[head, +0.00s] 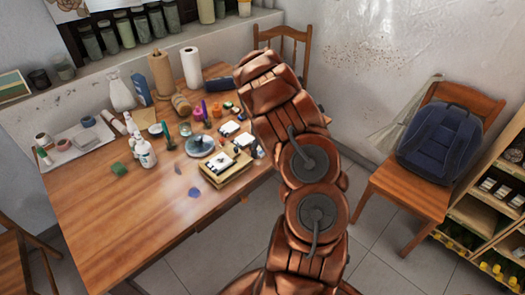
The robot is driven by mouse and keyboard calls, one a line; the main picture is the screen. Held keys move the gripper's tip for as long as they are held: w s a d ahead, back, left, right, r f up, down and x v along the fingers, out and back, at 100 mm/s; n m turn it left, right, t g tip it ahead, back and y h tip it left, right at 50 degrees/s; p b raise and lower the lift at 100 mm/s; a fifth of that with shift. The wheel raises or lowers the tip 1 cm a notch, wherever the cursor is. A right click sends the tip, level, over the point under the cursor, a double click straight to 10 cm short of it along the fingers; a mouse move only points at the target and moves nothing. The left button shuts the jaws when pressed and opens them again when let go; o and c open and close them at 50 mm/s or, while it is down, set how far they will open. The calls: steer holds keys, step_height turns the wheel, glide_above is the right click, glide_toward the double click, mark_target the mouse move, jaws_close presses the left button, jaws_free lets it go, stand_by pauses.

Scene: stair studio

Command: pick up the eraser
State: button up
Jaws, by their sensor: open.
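The wooden table (120,235) carries many small things, and I cannot tell for certain which one is the eraser. Small candidates are a blue-violet piece (194,192) near the front edge, a green piece (119,168) further left, and pale small blocks (229,127) close to my arm. My copper-coloured arm rises from the bottom of the head view and reaches over the right end of the table. My gripper's fingers do not show; the arm hides part of the table's right side.
White bottles (145,153), paper rolls (191,67) and a light wooden box (226,170) crowd the table's middle and back. Its front left is clear. A chair (402,196) with a blue backpack (440,138) and a shelf (490,215) stand at right.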

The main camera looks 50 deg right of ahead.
steer(key=shift+f, duration=0.35)
steer(key=shift+c, duration=0.3)
steer(key=c, duration=1)
steer(key=shift+r, duration=0.15)
steer(key=shift+r+b, duration=0.9)
steer(key=shift+r, duration=0.6)
steer(key=shift+s+a+r, duration=0.1)
steer(key=shift+a+r, duration=0.05)
steer(key=shift+a, duration=0.05)
steer(key=s+a+b, duration=0.1)
steer(key=s+a, duration=0.1)
steer(key=a, duration=0.2)
steer(key=s+a+r+b, duration=0.1)
steer(key=s+a, duration=0.1)
steer(key=a, duration=0.3)
steer(key=s+a+b, duration=0.2)
steer(key=s+a, duration=0.1)
steer(key=a, duration=0.2)
steer(key=shift+r, duration=0.25)
